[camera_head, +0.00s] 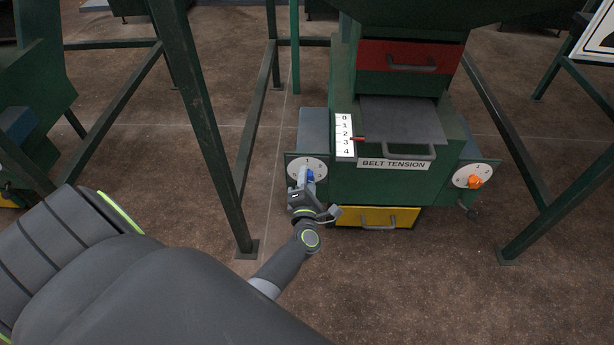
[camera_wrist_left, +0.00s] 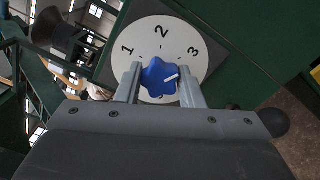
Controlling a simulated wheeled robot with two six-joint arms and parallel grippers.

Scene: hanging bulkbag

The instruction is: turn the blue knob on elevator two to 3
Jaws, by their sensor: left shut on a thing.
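The blue knob (camera_head: 310,174) sits on a round white dial on the left side of the green machine. In the left wrist view the knob (camera_wrist_left: 157,76) is at the centre of the dial (camera_wrist_left: 160,50), which reads 1, 2 and 3. Its white mark points right and slightly up, below the 3. My left gripper (camera_head: 303,182) is shut on the knob, one finger on each side, as the left wrist view (camera_wrist_left: 161,82) also shows. It hides part of the dial in the head view. My right gripper is not in view.
An orange knob (camera_head: 474,182) is on a second dial at the machine's right. The belt tension scale (camera_head: 345,137) has a red pointer (camera_head: 357,139) between 2 and 3. A yellow drawer (camera_head: 378,217) is below. Green frame legs (camera_head: 205,120) stand left and right. The floor in front is clear.

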